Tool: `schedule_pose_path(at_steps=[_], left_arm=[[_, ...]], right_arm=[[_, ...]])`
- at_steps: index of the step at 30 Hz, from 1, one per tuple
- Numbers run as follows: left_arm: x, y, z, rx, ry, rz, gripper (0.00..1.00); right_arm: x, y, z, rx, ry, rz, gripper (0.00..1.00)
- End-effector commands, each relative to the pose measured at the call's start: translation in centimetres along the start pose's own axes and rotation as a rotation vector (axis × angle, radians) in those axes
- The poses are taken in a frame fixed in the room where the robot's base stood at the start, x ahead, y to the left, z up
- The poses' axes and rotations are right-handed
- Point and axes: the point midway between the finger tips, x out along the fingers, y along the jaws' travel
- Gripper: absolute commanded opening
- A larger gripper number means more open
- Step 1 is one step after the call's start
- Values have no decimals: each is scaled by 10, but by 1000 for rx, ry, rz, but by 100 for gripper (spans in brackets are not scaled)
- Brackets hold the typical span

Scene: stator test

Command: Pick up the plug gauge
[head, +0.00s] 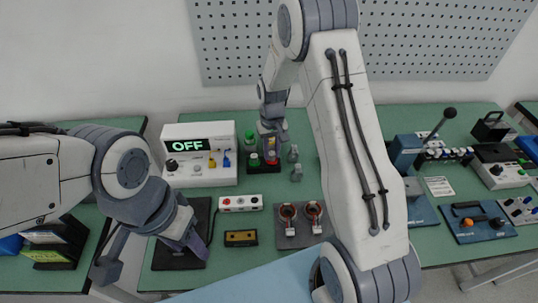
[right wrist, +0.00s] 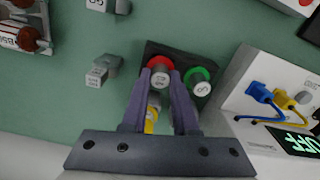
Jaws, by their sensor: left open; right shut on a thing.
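A plug gauge with a red collar and a grey lettered end (right wrist: 160,79) stands in a black holder (right wrist: 190,62) in the right wrist view. My right gripper (right wrist: 162,72) is shut on it, one finger on each side. In the head view my right gripper (head: 271,148) is down at the holder, partly hiding it. A green-collared piece (right wrist: 200,84) stands beside it in the holder, and a yellow one (right wrist: 151,118) shows between my fingers. My left gripper (head: 196,246) is open and empty above a black pad at the left.
A white tester reading OFF (head: 200,155) stands just left of the holder. Grey lettered blocks (head: 295,163) stand to its right.

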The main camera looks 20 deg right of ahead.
Motion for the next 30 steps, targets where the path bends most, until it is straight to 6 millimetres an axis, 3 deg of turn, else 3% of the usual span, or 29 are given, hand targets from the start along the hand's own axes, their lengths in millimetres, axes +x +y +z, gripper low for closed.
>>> schedule_pose_path(at_steps=[7, 19, 30], left_arm=[[9, -1, 0, 0, 0, 0, 50], [24, -2, 1, 0, 0, 0, 50], [28, -2, 2, 0, 0, 0, 50]], right_arm=[[-35, 0, -2, 0, 8, 0, 0], [-85, 63, 56, 4, 5, 1, 0], [-104, 86, 78, 1, 1, 0, 0]])
